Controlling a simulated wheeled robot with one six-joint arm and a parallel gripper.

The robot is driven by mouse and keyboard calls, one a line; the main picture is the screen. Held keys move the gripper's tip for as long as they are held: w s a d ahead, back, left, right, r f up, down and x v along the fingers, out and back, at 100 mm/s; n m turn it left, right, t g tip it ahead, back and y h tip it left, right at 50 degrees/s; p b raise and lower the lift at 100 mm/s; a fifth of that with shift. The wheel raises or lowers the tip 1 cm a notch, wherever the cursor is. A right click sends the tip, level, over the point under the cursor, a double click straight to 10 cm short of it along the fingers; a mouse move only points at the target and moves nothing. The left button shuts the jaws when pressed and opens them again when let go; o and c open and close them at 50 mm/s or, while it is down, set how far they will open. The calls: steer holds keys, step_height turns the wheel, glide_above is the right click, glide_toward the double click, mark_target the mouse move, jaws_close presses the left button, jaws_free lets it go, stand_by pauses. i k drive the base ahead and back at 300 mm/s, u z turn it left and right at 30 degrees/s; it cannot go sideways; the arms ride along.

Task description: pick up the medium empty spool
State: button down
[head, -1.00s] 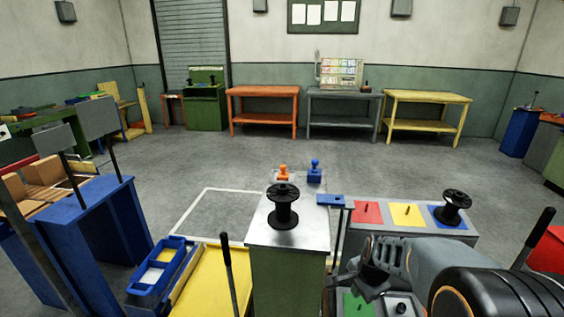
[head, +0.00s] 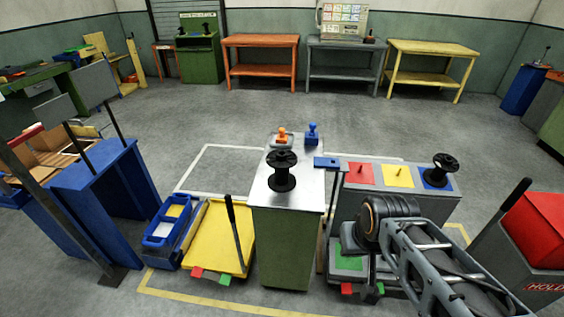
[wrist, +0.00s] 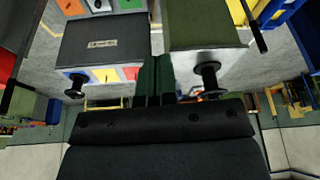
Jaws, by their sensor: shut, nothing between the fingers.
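A black empty spool (head: 282,171) stands upright on the steel top (head: 310,190) of a green cabinet. Another black spool (head: 438,169) stands on the blue square of a grey bench at right. I cannot tell from these views which one is medium. In the wrist view, which is upside down, the first spool (wrist: 209,80) is right of the fingers and the second (wrist: 76,84) is left. My gripper (wrist: 155,78) is shut and empty, apart from both spools. In the head view my arm hides the gripper.
An orange stamp-like object (head: 282,137) and a blue one (head: 312,134) stand behind the near spool. Red (head: 361,173) and yellow (head: 398,176) squares with pegs lie beside the blue square. A yellow cart (head: 214,240) stands left of the cabinet. Open floor lies beyond.

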mark_target(281, 160)
steer(key=z, duration=0.05)
steer(key=k, duration=0.45)
steer(key=u, duration=1)
steer(key=i, duration=1.6)
steer(key=z, duration=0.8)
